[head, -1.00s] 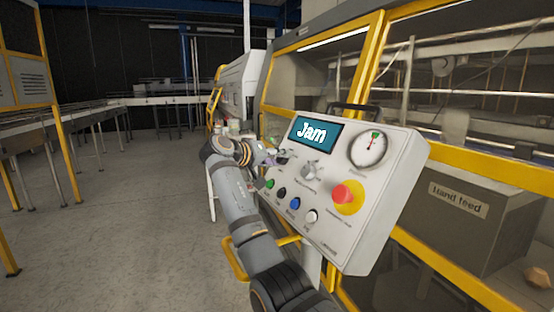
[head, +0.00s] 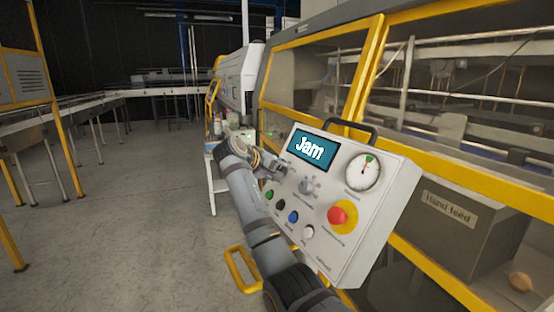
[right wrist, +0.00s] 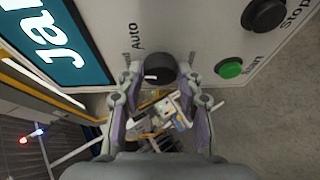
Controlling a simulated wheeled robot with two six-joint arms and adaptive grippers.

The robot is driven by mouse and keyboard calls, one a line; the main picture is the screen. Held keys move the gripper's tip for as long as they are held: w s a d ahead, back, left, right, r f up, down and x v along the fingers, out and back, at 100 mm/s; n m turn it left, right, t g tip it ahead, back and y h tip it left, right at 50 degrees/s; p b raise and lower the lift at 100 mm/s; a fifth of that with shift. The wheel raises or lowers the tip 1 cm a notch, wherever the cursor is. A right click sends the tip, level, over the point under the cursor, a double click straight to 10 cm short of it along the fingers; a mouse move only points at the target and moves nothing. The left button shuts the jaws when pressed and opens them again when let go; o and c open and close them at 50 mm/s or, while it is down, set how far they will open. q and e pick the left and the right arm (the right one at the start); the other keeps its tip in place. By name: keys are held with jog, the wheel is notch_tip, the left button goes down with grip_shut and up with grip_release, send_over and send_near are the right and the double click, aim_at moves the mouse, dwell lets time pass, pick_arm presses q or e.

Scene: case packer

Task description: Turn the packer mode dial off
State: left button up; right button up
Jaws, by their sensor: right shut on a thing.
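The black dial (right wrist: 157,66) is at the panel's left end in the right wrist view, with a white mark on its face. The word "Auto" stands beside it; other small labels are partly hidden. My right gripper (right wrist: 158,76) is shut on the dial, one finger on each side. In the head view my right gripper (head: 272,168) is at the left edge of the control panel (head: 345,240) and hides most of the dial. The display (head: 313,150) reads "Jam". My left gripper is not in view.
A grey knob (head: 307,186), a red emergency button (head: 342,215), a gauge (head: 362,171) and several push buttons, including a green one (right wrist: 230,68), are close by on the panel. A yellow-framed machine (head: 470,190) stands behind. The floor (head: 120,220) at left is clear.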

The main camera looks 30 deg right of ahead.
jog(key=n+p, duration=0.2)
jog(key=p, duration=0.2)
jog(key=n+g+y+p, duration=0.1)
jog(key=n+p, duration=0.1)
jog(key=p, duration=0.2)
jog(key=r+n+y+p, duration=0.1)
jog(key=n+p, duration=0.1)
jog(key=p, duration=0.1)
jog(key=shift+w+d+r+n+p, duration=0.1)
jog(key=shift+w+d+n+p, duration=0.05)
jog(key=shift+n+p, duration=0.2)
jog(key=shift+n+g+y+p, duration=0.4)
jog(key=shift+n+g+p, duration=0.1)
jog(key=shift+n, duration=0.15)
jog(key=shift+w+d+f+n+g+y, duration=0.1)
jog(key=shift+n+g, duration=0.05)
jog(key=shift+n, duration=0.35)
jog(key=shift+a+f+n+g+y, duration=0.1)
jog(key=shift+n+g, duration=0.1)
jog(key=shift+n, duration=0.3)
jog(key=shift+w+d+n+g+y, duration=0.1)
jog(key=shift+n+g, duration=0.05)
jog(key=shift+n, duration=0.35)
jog(key=o, duration=1.2)
jog(key=shift+c, duration=0.2)
